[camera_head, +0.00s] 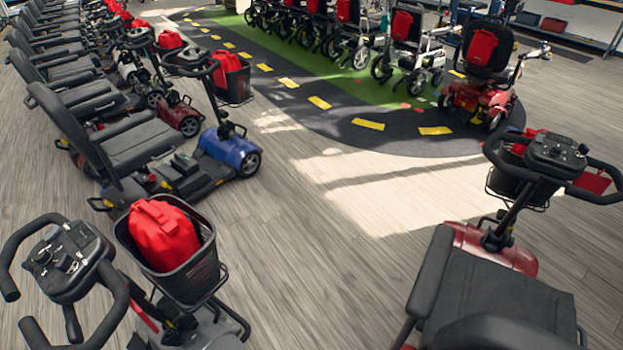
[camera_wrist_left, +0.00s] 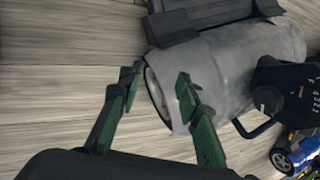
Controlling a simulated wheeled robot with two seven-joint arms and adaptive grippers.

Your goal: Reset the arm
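My left gripper (camera_wrist_left: 155,90) shows in the left wrist view, with its two green-and-black fingers spread apart and nothing between the tips that I can see gripped. A grey rounded scooter body part (camera_wrist_left: 235,65) lies just beyond the fingertips; I cannot tell whether a finger touches it. In the head view neither of my arms or grippers shows. The right gripper is in no view.
A scooter with a red bag (camera_head: 163,235) in its basket (camera_head: 190,280) stands at the near left. Another scooter's seat (camera_head: 495,300) is at the near right. A blue scooter (camera_head: 230,150) heads a row at left. Wooden floor (camera_head: 320,260) between is clear.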

